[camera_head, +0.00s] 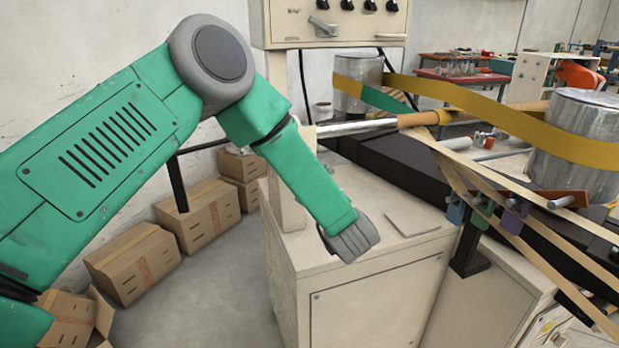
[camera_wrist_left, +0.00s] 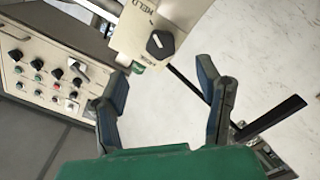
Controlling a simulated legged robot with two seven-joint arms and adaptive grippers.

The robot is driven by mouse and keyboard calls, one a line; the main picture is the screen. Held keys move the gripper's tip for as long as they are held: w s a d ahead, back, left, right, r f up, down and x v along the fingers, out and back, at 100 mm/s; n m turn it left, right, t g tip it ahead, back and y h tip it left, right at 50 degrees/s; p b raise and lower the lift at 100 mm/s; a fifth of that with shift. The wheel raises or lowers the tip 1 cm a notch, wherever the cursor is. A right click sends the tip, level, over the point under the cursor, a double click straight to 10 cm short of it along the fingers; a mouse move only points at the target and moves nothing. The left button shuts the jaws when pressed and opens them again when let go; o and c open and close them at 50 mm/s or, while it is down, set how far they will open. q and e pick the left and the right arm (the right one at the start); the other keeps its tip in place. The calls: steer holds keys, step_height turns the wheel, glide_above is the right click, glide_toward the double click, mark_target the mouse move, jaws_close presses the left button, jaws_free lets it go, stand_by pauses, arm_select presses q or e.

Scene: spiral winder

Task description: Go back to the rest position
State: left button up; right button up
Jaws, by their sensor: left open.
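My left arm, green with a grey joint, comes in from the left in the head view. It bends down to a grey end (camera_head: 350,237) in front of the cream machine cabinet (camera_head: 370,285). Separate fingers cannot be made out there. In the left wrist view, the two dark fingers of my left gripper (camera_wrist_left: 165,88) stand wide apart with nothing between them. Beyond them is a cream panel with a black dial (camera_wrist_left: 160,43). My right gripper is in neither view.
The winder's yellow belt (camera_head: 480,108) runs around a metal drum (camera_head: 575,140) at right. A control box (camera_head: 330,25) stands above the cabinet. Cardboard boxes (camera_head: 135,262) line the wall. A panel with several knobs (camera_wrist_left: 50,75) and a dark bar (camera_wrist_left: 272,117) show in the wrist view.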

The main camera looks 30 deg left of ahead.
arm_select(q)
steer(key=shift+a, duration=0.15)
steer(key=s+d+f+m+g+h+b, duration=0.15)
steer(key=s+f+m+h, duration=0.25)
steer(key=f, duration=0.4)
steer(key=s+d+f+m+h+p, duration=0.1)
steer(key=s+d+f+m+h, duration=0.2)
steer(key=s+f+m, duration=0.35)
steer(key=s+d+f+m+h+b, duration=0.1)
steer(key=s+d+f+m+h, duration=0.25)
steer(key=f, duration=0.55)
steer(key=s+a+f+m+g+h, duration=0.1)
steer(key=s+f+g, duration=0.2)
steer(key=s, duration=0.6)
steer(key=s+a+f+m+g+h, duration=0.1)
steer(key=s+f+m+g, duration=0.1)
steer(key=s, duration=0.7)
steer(key=s+f+m+g+h+b, duration=0.1)
steer(key=s+f+g, duration=0.3)
steer(key=s, duration=0.5)
steer(key=shift+s+a+m+g, duration=0.15)
steer(key=shift+a+m+g, duration=0.25)
steer(key=shift+m, duration=0.3)
